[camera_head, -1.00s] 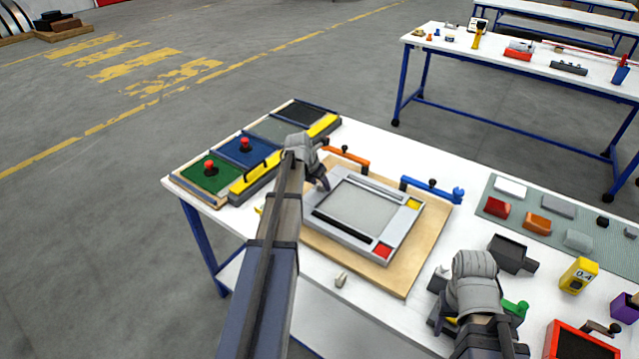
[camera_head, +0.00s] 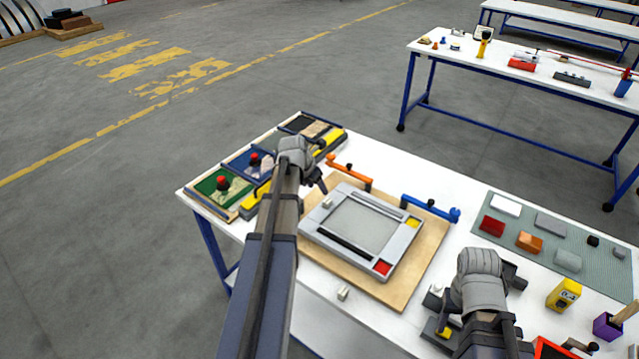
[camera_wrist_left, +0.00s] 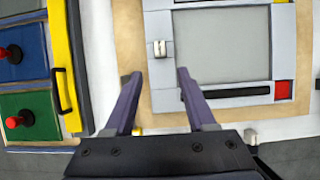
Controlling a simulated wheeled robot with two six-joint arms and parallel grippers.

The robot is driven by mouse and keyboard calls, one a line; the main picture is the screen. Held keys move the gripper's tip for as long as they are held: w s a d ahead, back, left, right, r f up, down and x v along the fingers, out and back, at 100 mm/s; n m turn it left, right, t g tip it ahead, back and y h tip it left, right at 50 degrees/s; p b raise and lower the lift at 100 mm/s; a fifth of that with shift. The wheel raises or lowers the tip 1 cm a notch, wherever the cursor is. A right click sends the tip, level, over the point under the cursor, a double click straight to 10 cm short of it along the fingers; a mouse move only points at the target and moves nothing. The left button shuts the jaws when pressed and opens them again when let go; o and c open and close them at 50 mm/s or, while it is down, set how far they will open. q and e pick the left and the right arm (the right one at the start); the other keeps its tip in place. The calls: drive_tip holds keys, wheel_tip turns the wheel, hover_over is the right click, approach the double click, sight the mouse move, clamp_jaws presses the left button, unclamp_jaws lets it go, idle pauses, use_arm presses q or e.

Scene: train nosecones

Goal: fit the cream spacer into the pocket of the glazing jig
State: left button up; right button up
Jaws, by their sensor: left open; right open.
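The glazing jig (camera_head: 400,246) is a grey frame around a pale panel, on a tan board. A small cream block, apparently the spacer (camera_head: 327,203), sits on its left rail; it also shows in the left wrist view (camera_wrist_left: 159,48). I cannot tell whether it is fully seated in a pocket. Another small pale block (camera_head: 343,293) lies on the table in front of the board. My left gripper (camera_head: 319,167) is open above the jig's left side; in its wrist view the open fingers (camera_wrist_left: 158,80) point towards the spacer, apart from it. My right gripper (camera_head: 462,312) is largely hidden behind its wrist.
Red (camera_head: 383,268) and yellow (camera_head: 412,223) blocks sit in the jig's corners. Orange (camera_head: 350,172) and blue (camera_head: 430,208) clamps stand behind it. Coloured panels with red knobs (camera_head: 222,183) are left. A mat (camera_head: 560,235) with several blocks is right.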

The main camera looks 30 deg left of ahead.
use_arm(q)
drive_tip(key=shift+s+r, duration=0.15)
drive_tip(key=shift+r, duration=0.15)
use_arm(e)
drive_tip(key=shift+r, duration=0.3)
use_arm(q)
drive_tip(key=s+d+f+m+g, duration=0.1)
drive_tip(key=s+d+m+g, duration=0.15)
drive_tip(key=d+m, duration=0.75)
drive_tip(key=s+d+f+m+g, duration=0.1)
drive_tip(key=s+d+m, duration=0.3)
drive_tip(key=d+m, duration=0.65)
drive_tip(key=s+d+m+g+y, duration=0.1)
drive_tip(key=s+d+m+g, duration=0.1)
drive_tip(key=s+d+m, duration=1.2)
drive_tip(key=d+m, duration=0.3)
drive_tip(key=m, duration=0.1)
drive_tip(key=shift+s+y, duration=0.15)
drive_tip(key=shift+y, duration=0.15)
drive_tip(key=shift+m, duration=0.25)
